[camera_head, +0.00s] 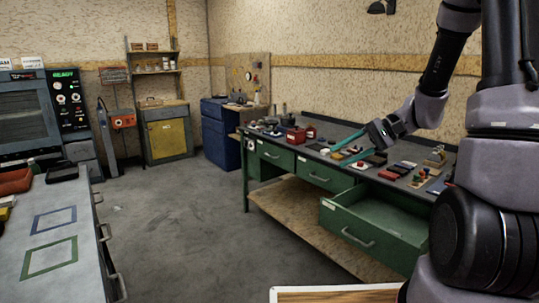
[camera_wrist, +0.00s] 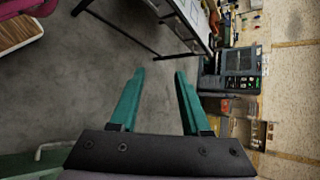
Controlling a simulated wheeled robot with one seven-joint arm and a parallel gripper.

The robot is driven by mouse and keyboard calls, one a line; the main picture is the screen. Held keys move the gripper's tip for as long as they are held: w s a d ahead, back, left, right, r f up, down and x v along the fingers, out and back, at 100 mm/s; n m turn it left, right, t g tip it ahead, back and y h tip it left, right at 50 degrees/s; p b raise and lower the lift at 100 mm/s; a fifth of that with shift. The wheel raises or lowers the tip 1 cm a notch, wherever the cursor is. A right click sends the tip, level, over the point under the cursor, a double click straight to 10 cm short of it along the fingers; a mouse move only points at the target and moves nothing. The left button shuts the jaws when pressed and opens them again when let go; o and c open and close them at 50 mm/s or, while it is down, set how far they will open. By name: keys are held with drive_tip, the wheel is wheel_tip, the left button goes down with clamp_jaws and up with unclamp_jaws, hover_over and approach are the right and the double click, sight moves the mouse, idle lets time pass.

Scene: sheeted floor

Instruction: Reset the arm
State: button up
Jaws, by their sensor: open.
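My gripper (camera_head: 350,152) is at the end of my arm, which comes in from the right of the head view. Its teal fingers point left, in front of or above the green workbench (camera_head: 246,190). In the wrist view my gripper (camera_wrist: 159,74) shows two teal fingers spread apart, with bare floor between them. It is open and holds nothing. The exact height of the fingers over the bench top cannot be told.
The bench carries a red box (camera_head: 296,135) and several small items. Its right drawer (camera_head: 350,226) is pulled out. A grey table (camera_head: 82,225) stands at the left, a machine (camera_head: 66,97) behind it. The floor (camera_head: 185,230) between is clear.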

drive_tip(key=s+d+r+n+t+h, duration=0.1)
drive_tip(key=s+d+r+t+h, duration=0.1)
drive_tip(key=s+r, duration=0.4)
drive_tip(key=s+d+r+t+h, duration=0.2)
drive_tip(key=s+r+t+h, duration=0.2)
drive_tip(key=s+r+h, duration=0.3)
wheel_tip(320, 180, up, 3)
drive_tip(key=shift+s+d+r+n+h, duration=0.15)
drive_tip(key=shift+s+d+n+h, duration=0.15)
drive_tip(key=shift+d+n, duration=0.1)
idle(0.4)
